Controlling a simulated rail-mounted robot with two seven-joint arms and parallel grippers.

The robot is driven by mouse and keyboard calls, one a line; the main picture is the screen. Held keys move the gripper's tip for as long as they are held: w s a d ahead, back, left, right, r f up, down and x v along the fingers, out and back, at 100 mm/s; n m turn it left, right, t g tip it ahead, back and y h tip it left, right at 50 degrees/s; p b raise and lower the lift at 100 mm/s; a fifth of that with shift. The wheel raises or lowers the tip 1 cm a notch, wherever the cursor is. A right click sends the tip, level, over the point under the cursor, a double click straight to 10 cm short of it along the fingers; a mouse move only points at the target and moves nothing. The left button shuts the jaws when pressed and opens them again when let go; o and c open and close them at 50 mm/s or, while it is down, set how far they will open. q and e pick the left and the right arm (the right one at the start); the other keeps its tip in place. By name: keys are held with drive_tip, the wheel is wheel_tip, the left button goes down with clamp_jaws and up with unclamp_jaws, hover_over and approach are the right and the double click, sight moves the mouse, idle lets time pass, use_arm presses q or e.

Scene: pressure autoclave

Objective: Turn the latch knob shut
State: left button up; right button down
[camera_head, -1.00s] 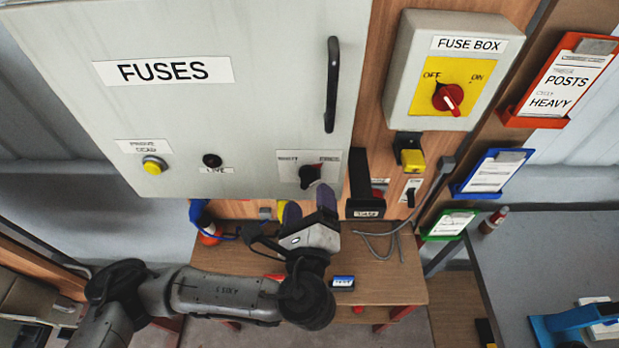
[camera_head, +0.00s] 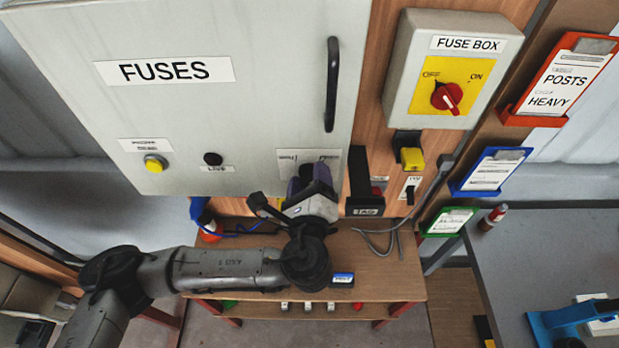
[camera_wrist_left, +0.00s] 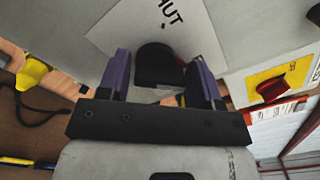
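The black latch knob (camera_wrist_left: 158,65) sits on a white label plate (camera_wrist_left: 190,40) on the front of the grey fuse cabinet (camera_head: 250,130). Part of a word, "HUT", shows on the plate in the wrist view. My left gripper (camera_head: 308,180) is at the knob, its two purple fingers on either side of it. The fingers look open, with a narrow gap to the knob on each side. In the head view the gripper hides most of the knob. My right gripper is in neither view.
A vertical black door handle (camera_head: 332,85) stands above the knob. To the right are a black lever (camera_head: 359,175), the fuse box (camera_head: 452,25) with its red switch (camera_head: 446,97), and a yellow padlock-like block (camera_head: 411,158). A wooden bench (camera_head: 390,285) lies below.

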use_arm(q)
drive_tip(key=c, duration=0.6)
